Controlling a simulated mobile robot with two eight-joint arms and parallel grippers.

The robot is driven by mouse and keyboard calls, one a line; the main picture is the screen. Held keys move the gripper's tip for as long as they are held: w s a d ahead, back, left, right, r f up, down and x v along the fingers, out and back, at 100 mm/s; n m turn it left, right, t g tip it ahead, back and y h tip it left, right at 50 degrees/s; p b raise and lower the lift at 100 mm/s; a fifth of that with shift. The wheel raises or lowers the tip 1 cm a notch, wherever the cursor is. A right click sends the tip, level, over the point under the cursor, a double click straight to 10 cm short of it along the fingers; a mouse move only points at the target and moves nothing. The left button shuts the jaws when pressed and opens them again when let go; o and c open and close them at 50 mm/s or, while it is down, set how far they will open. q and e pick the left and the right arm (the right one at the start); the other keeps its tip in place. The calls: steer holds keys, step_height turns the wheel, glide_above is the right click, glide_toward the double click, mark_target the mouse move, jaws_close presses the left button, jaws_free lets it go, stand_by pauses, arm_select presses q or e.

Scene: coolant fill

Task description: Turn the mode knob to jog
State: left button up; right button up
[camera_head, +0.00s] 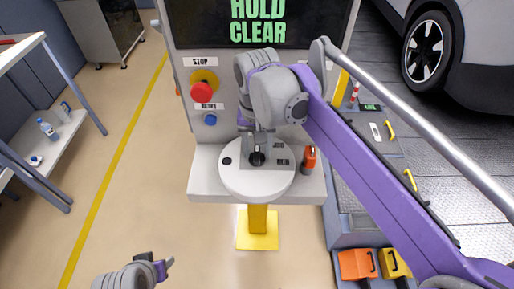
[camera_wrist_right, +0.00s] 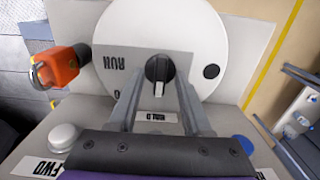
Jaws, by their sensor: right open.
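The mode knob (camera_head: 257,158) is a small black knob on a round white dial plate on the console shelf. In the right wrist view the knob (camera_wrist_right: 155,70) has a white mark pointing toward the label below it. My right gripper (camera_head: 257,148) is above the dial with its fingers pointing at the knob. In the wrist view its two grey fingers (camera_wrist_right: 158,90) are apart, one on each side of the knob; contact cannot be told. My left gripper (camera_head: 166,266) is low at the left, away from the console; its jaw opening is unclear.
An orange padlock (camera_head: 309,158) sits right of the dial. A red stop button (camera_head: 202,92) and a blue reset button (camera_head: 210,119) are on the panel at left. The screen (camera_head: 262,22) reads HOLD CLEAR. A car (camera_head: 445,45) stands at the right.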

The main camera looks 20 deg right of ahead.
jaws_close()
stand_by(1.4)
